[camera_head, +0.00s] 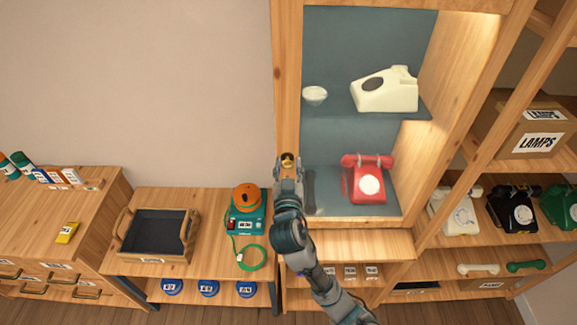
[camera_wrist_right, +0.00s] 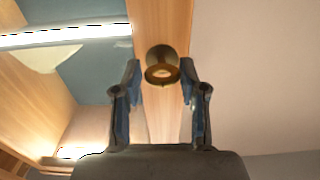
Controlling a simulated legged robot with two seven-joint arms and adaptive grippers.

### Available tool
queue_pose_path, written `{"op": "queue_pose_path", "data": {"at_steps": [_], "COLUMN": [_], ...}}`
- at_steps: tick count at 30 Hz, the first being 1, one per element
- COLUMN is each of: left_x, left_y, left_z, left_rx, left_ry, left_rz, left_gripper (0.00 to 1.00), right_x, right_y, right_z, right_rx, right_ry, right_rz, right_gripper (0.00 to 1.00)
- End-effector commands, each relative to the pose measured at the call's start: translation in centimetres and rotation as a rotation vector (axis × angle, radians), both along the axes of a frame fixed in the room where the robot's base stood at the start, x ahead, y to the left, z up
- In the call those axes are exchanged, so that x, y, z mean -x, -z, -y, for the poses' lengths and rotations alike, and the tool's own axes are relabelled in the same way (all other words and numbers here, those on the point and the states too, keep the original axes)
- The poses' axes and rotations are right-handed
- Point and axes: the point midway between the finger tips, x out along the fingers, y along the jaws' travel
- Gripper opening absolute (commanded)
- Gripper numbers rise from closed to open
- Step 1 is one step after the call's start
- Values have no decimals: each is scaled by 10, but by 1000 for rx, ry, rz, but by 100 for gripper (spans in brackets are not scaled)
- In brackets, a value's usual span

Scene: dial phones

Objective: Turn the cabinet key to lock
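The wooden cabinet (camera_head: 287,60) has a blue-grey inside and stands upright in front of me. A round brass piece (camera_head: 287,158) is on its left post; it also shows in the right wrist view (camera_wrist_right: 162,66). I cannot make out a separate key on it. My right gripper (camera_head: 288,170) is at this post, just below the brass piece in the head view. In the wrist view its two fingers (camera_wrist_right: 161,78) are apart, one on each side of the brass piece, with visible gaps. My left gripper is not in view.
A red phone (camera_head: 370,180) and a cream phone (camera_head: 387,91) stand on the cabinet shelves. A dark handset-like piece (camera_head: 310,190) is right beside my gripper. Left are an orange-and-teal device (camera_head: 247,212) and a tray (camera_head: 122,248). The wall left of the post is clear.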

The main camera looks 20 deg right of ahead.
Motion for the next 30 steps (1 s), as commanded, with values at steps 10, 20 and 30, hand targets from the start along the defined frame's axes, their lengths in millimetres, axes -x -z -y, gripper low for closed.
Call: {"op": "queue_pose_path", "data": {"at_steps": [10, 20, 30], "left_x": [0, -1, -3], "left_y": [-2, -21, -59], "left_z": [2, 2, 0], "left_rx": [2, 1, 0], "left_ry": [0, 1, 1], "left_rz": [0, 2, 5], "left_gripper": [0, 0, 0], "right_x": [0, 0, 0], "right_y": [-1, -3, -5], "right_z": [1, 0, -1], "right_rx": [9, 141, 433], "right_ry": [2, 1, -1], "right_rz": [-2, -42, -126], "right_gripper": [3, 2, 2]}}
